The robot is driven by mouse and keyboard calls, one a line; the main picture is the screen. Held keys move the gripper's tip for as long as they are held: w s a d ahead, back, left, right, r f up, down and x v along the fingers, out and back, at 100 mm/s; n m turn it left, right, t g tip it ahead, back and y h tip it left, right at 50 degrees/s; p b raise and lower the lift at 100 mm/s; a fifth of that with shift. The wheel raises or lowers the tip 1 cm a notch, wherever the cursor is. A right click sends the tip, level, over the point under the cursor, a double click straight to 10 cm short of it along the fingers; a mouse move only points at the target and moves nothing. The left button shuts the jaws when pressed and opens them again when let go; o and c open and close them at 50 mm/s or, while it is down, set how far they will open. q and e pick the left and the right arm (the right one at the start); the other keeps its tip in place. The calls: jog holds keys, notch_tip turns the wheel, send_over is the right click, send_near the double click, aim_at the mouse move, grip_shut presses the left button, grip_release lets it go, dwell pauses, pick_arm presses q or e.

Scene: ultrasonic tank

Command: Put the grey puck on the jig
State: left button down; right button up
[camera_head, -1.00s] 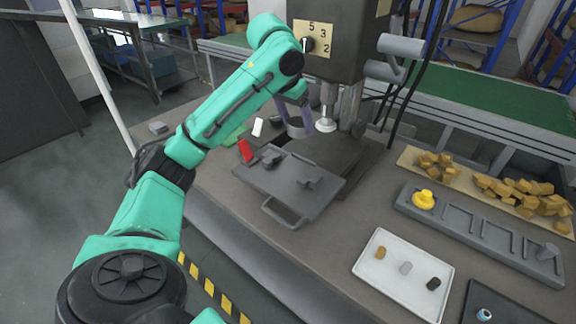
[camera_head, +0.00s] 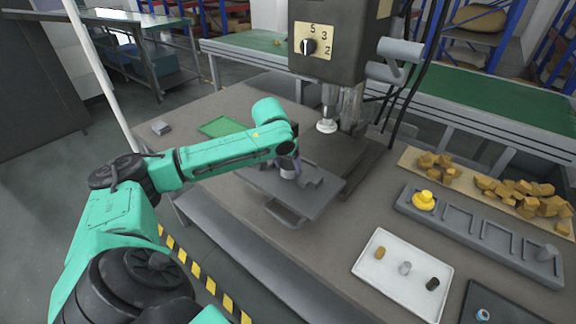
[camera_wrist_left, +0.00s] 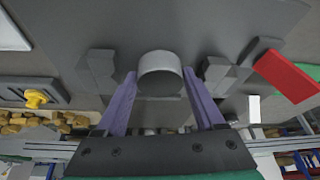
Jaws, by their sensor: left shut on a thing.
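My left gripper (camera_head: 288,160) is over the grey plate-shaped jig (camera_head: 296,203), which has a front handle and raised dark blocks (camera_head: 314,182). In the left wrist view its purple fingers (camera_wrist_left: 159,76) are shut on the grey puck (camera_wrist_left: 160,70), a short smooth cylinder. The puck also shows below the fingers in the head view (camera_head: 288,173). It lies between the raised blocks in the wrist view, on or just above the plate; I cannot tell if it touches. My forearm hides the plate's back left part. My right gripper is not in view.
A press (camera_head: 340,40) stands behind the plate, its ram (camera_head: 327,126) close by. A red block (camera_wrist_left: 288,75) and white block (camera_wrist_left: 254,108) lie near the plate. To the right are a slotted grey rack (camera_head: 480,233) with a yellow knob (camera_head: 424,200) and a white tray (camera_head: 395,294).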

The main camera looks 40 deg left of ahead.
pick_arm(q)
jog(key=shift+a+f, duration=0.1)
jog(key=shift+f, duration=0.1)
grip_release()
jog(key=v, duration=1.2)
jog(key=shift+b, duration=0.45)
